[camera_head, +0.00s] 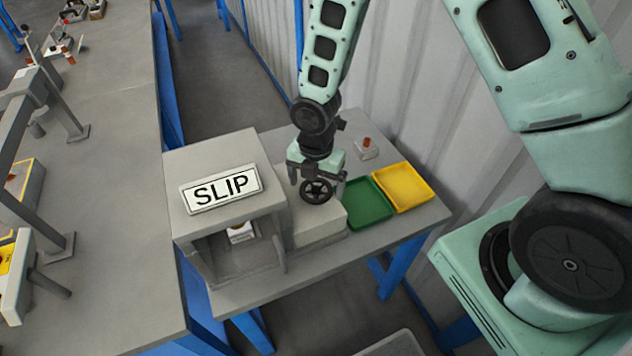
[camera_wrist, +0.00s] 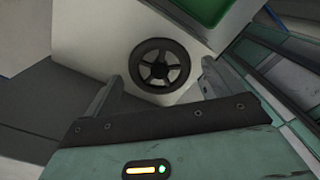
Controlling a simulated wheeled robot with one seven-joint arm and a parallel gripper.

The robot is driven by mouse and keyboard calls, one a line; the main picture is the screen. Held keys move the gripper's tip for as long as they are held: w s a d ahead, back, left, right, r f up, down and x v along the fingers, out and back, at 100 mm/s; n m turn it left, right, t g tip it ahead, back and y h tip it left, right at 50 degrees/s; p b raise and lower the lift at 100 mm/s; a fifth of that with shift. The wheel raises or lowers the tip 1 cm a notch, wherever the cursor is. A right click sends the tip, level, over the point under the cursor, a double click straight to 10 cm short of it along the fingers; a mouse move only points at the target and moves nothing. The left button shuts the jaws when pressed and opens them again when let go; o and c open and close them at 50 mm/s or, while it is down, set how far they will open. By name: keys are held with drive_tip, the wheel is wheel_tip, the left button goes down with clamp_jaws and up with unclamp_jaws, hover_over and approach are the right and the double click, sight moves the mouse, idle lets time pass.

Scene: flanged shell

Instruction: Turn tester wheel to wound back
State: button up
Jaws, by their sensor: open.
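The tester wheel (camera_head: 316,191) is a small dark spoked handwheel on the tester's light grey block (camera_head: 318,224). In the wrist view the wheel (camera_wrist: 160,66) shows face-on against the pale block, ahead of and between my fingers. My gripper (camera_head: 316,180) is at the wheel in the head view, with its fingers to either side of it. My gripper (camera_wrist: 158,86) is open and nothing is held. Whether a finger touches the rim I cannot tell. The wheel's turn position cannot be read.
Left of the block stands a grey housing (camera_head: 222,160) with a SLIP sign (camera_head: 221,189) and a small white item (camera_head: 241,232) inside. A green tray (camera_head: 368,201) and a yellow tray (camera_head: 403,187) lie to the right. A small pale block with a brown top (camera_head: 367,149) sits behind.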

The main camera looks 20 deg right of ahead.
drive_tip(key=shift+f, duration=0.25)
drive_tip(key=c, duration=1)
